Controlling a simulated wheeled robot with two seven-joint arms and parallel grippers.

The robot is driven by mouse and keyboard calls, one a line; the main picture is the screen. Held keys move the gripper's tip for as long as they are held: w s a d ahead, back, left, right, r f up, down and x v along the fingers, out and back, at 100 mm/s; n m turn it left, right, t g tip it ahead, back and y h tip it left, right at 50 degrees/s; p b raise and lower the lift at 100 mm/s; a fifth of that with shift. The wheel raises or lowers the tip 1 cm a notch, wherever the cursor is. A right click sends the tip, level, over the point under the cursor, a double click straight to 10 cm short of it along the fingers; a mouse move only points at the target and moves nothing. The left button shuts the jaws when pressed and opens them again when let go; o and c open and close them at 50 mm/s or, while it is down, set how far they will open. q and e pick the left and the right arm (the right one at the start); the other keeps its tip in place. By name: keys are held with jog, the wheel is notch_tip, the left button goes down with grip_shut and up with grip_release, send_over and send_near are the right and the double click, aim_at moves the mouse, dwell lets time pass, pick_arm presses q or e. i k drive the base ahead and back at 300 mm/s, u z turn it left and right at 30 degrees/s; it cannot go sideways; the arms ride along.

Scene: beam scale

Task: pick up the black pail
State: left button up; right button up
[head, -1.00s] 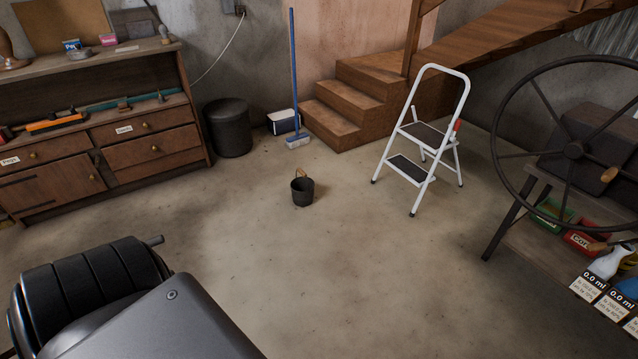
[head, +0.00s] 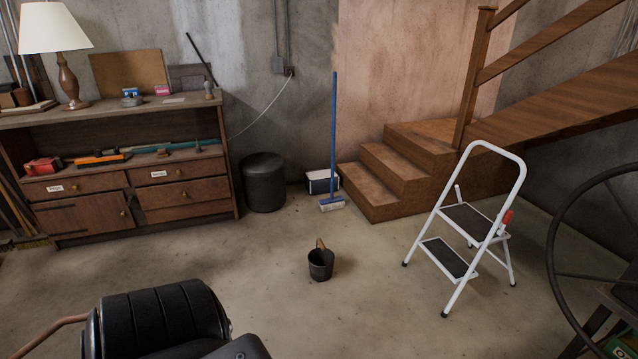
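The black pail (head: 320,267) stands upright on the concrete floor near the middle of the head view. Its handle, with a light brown grip, stands up above the rim. Nothing touches the pail, and floor shows all around it. Neither of my grippers shows in the view.
A white step ladder (head: 466,235) stands right of the pail. Behind it are a blue-handled broom (head: 333,150), a black stool (head: 264,183), a cooler box (head: 322,182) and wooden stairs (head: 385,185). A workbench (head: 100,205) lines the left wall. The floor before the pail is clear.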

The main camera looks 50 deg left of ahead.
aim_at(321, 261)
jog(key=u, duration=1.15)
jog(key=i, duration=3.65)
jog(key=u, duration=1.35)
